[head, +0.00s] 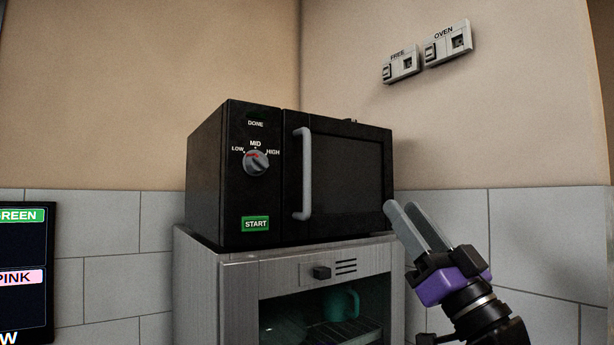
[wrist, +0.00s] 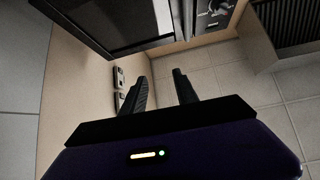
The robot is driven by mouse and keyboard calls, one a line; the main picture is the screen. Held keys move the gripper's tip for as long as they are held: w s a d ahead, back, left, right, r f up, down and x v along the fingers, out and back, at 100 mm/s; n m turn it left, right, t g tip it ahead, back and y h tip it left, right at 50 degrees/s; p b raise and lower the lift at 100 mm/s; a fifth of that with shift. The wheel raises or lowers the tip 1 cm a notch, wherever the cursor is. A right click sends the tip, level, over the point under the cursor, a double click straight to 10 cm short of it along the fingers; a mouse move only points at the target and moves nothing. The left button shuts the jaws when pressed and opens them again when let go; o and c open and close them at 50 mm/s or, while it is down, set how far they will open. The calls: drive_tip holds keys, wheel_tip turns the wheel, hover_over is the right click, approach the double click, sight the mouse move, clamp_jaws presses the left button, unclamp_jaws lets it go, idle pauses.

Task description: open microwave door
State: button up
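The black microwave (head: 222,180) stands on a grey cabinet in the head view. Its door (head: 345,170) looks closed, flush with the front. A vertical pale grey handle (head: 306,175) is on the door's left side, beside the control panel with dial (head: 257,162) and green START button (head: 255,223). My gripper (head: 400,207) is right of the microwave's lower right corner, well apart from the handle. Its two fingers are spread with nothing between them. In the wrist view my gripper (wrist: 161,76) is also open and empty; a dark, glassy door-like panel (wrist: 105,20) shows at the upper left.
The grey cabinet (head: 200,280) below has an open front with a teal mug (head: 341,303) inside. Two wall switches, FREE (head: 401,66) and OVEN (head: 448,44), are at the upper right. A screen (head: 22,270) stands at the left edge. Tiled wall shows around.

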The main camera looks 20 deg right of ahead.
sight(310, 166)
drive_tip(key=w+a+r+n+g+y, duration=0.2)
drive_tip(key=a+r+n+g+y, duration=0.15)
drive_tip(key=r, duration=0.35)
drive_tip(key=w+a+r+n+g+y, duration=0.1)
drive_tip(key=a+r+n+g+y, duration=0.2)
drive_tip(key=r, duration=0.4)
drive_tip(key=shift+w+a+f+m+g+h+p, duration=0.35)
drive_tip(key=shift+w+a+f+g+h, duration=0.4)
drive_tip(key=shift+w, duration=1.15)
drive_tip(key=shift+w+a+f+m+g+h+p, duration=0.5)
drive_tip(key=shift+w+a+f, duration=0.4)
drive_tip(key=shift+w, duration=1.05)
drive_tip(key=shift+w+a+f+m+g+h+p, duration=0.2)
drive_tip(key=shift+w+a+f+g+h, duration=0.5)
drive_tip(key=shift+w, duration=1.2)
drive_tip(key=shift+a+f, duration=0.1)
drive_tip(key=shift+f, duration=0.05)
clamp_jaws()
